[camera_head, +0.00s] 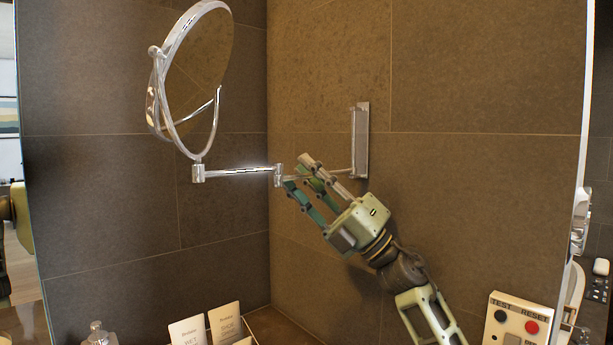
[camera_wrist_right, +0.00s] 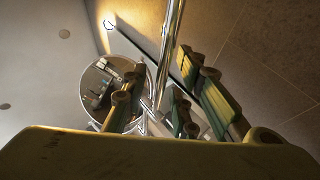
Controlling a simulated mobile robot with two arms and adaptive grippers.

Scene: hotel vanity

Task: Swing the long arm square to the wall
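A round chrome mirror (camera_head: 203,68) hangs on a jointed two-part wall arm; it also shows in the wrist view (camera_wrist_right: 100,82). The wall plate (camera_head: 361,135) is upright on the right-hand tiled wall. One rod runs from it to the elbow joint (camera_head: 278,175); the other rod (camera_head: 238,171) runs left to the mirror's pivot (camera_head: 198,173). The rods look nearly in line. My right gripper (camera_head: 298,172) is beside the elbow, its fingers apart. In the wrist view a chrome rod (camera_wrist_right: 172,35) shows between the spread fingers; contact is unclear. My left gripper is out of view.
Two small cards (camera_head: 224,323) and a clear bottle (camera_head: 98,334) stand at the bottom left. A box with TEST and RESET buttons (camera_head: 516,322) is at the lower right. The tiled corner (camera_head: 268,240) lies behind the arm. The wall beneath the rods looks clear.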

